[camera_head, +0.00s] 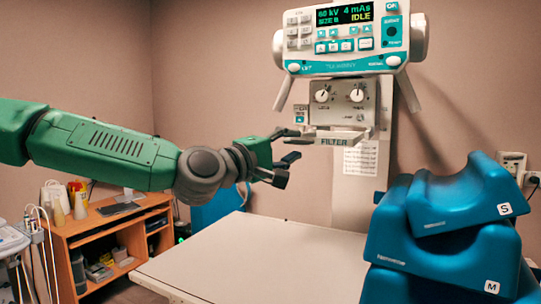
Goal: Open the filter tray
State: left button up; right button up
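The filter tray (335,141) is a pale flat piece labelled "FILTER" under the X-ray head. It appears to stick out forward beneath the knob panel, but how far is hard to judge. My green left arm comes in from the left. My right gripper is out of view.
The X-ray head (347,67) with its lit display hangs on the wall column above the tray. A white table (255,260) lies below, clear in its middle. Blue foam supports (440,245) are stacked at the right. A wooden shelf (105,225) stands at the left.

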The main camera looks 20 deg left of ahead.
pick_arm(q)
jog(key=v, duration=0.9)
jog(key=shift+s+a+f, duration=0.2)
jog(key=shift+s+a, duration=0.05)
jog(key=shift+a, duration=0.05)
jog(key=shift+d, duration=0.15)
jog(key=s+d+f+m+g+y+b, duration=0.25)
jog(key=f+g, duration=0.25)
jog(key=f, duration=1.5)
jog(key=s+d+f+m+g+y+b, duration=0.1)
jog(key=s+d+f+m+g, duration=0.25)
jog(key=f, duration=1.55)
jog(key=s+a+f+m+g+y+b, duration=0.1)
jog(key=s+a+f+m+g+y, duration=0.1)
jog(key=s+f, duration=1.1)
jog(key=s+a+f+m+g+y+b, duration=0.2)
jog(key=s+a+f+g, duration=0.5)
jog(key=s+f, duration=0.5)
jog(key=s+m+y, duration=0.1)
jog(key=m, duration=0.1)
jog(key=shift+s+f+m+b, duration=0.2)
jog(key=shift+f+m+b, duration=0.1)
jog(key=shift+f+m, duration=0.1)
